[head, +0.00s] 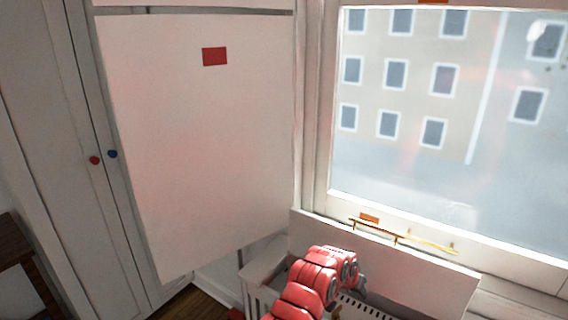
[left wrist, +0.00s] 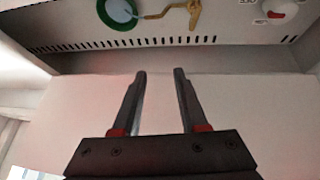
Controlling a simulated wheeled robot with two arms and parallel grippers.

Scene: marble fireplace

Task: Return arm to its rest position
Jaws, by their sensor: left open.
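My left arm, in red segments, comes up from the bottom middle of the head view. Its end is by the slotted white unit below the window, and the fingers are hard to make out there. In the left wrist view my left gripper (left wrist: 160,74) is open, its two dark fingers apart with nothing between them. Beyond the fingertips is a plain pale surface (left wrist: 240,105). Above them is a slotted panel (left wrist: 85,45) with a green-rimmed blue disc (left wrist: 117,13), a brass lever (left wrist: 190,12) and a white dial (left wrist: 278,10). My right gripper is in neither view.
A large white panel (head: 205,140) with a red label (head: 215,56) stands left of the window (head: 420,110). A brass rail (head: 405,236) runs along a white board (head: 420,265) under the window. Dark wooden furniture (head: 18,250) stands lower left.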

